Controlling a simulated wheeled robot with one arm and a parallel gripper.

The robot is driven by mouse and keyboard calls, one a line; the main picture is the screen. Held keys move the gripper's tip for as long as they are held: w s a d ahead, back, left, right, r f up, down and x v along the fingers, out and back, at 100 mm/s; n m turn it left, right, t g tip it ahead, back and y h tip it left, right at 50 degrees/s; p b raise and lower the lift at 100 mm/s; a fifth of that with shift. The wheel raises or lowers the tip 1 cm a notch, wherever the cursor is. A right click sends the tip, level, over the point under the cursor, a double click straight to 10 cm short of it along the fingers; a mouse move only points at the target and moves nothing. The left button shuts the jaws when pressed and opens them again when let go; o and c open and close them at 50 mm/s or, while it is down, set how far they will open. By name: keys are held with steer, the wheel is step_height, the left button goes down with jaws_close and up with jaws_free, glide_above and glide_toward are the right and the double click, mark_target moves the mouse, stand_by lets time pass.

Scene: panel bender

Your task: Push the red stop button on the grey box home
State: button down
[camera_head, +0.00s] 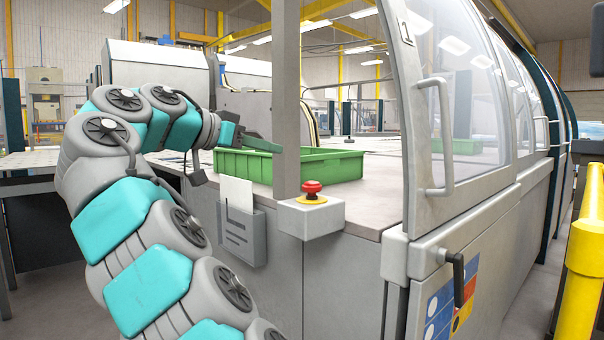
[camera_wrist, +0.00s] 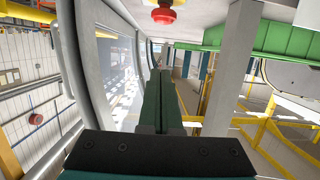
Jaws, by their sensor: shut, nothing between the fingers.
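The grey box (camera_head: 312,217) juts out from the front edge of the machine table in the head view. The red stop button (camera_head: 312,188) stands up from a yellow disc (camera_head: 311,200) on its top. My gripper (camera_head: 279,148) is shut and empty, up and to the left of the button and apart from it. In the wrist view the shut fingers (camera_wrist: 160,80) point away from the camera.
A grey post (camera_head: 286,90) rises just behind the box. A green crate (camera_head: 335,168) lies on the table behind it. A grey holder with paper (camera_head: 240,230) hangs left of the box. A glazed door with a handle (camera_head: 437,135) stands to the right. Open air surrounds the button's top.

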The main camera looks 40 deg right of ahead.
steer(key=shift+r, duration=0.15)
glide_above(312, 183)
steer(key=w+a, duration=0.1)
step_height(312, 183, down, 3)
steer(key=shift+a+f, duration=0.1)
steer(key=shift+f, duration=1.65)
steer(key=shift+f, duration=0.1)
